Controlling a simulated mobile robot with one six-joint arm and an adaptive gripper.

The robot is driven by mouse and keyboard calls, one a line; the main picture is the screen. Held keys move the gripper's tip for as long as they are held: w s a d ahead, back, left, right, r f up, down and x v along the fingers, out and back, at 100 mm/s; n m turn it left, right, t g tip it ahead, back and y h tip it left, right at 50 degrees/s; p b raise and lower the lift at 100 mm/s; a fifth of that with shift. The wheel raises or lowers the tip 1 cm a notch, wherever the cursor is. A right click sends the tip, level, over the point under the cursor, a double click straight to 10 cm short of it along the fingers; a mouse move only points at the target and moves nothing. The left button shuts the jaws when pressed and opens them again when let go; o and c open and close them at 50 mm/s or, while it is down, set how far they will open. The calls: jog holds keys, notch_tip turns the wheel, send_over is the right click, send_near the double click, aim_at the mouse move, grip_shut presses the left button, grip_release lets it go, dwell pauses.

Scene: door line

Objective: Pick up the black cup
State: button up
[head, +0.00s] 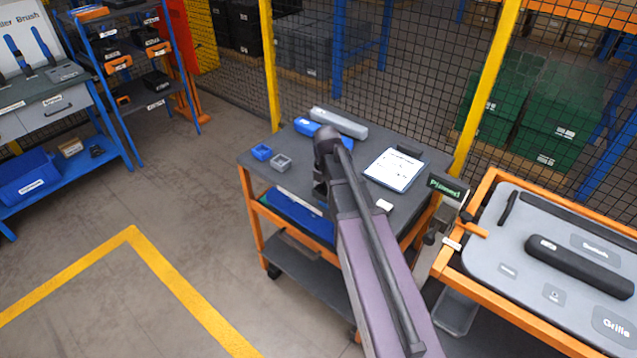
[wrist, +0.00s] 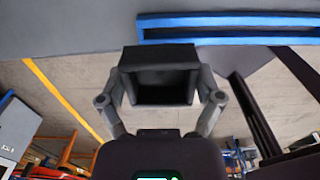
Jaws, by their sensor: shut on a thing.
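The black cup (wrist: 160,85) is a dark, square, hollow block between the two fingers of my gripper (wrist: 162,92) in the wrist view. The fingers press on its left and right sides, and its open mouth faces the camera. In the head view my arm covers most of the gripper, and a small dark part of it (head: 320,189) shows near the front edge of the grey cart top (head: 345,200). I cannot tell the cup's height over the cart.
A blue cup (head: 262,152) and a grey cup (head: 281,162) stand at the cart's left. A white clipboard (head: 393,169) and a small white block (head: 384,204) lie at its right. An orange-framed bench (head: 500,290) stands close by on the right, and a mesh fence (head: 380,100) behind.

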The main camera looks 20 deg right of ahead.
jog(key=shift+s+d, duration=0.1)
jog(key=shift+s, duration=0.25)
dwell(0.3)
jog(key=o, duration=0.4)
jog(key=c, duration=0.6)
jog(key=shift+o, duration=0.2)
jog(key=shift+w, duration=0.1)
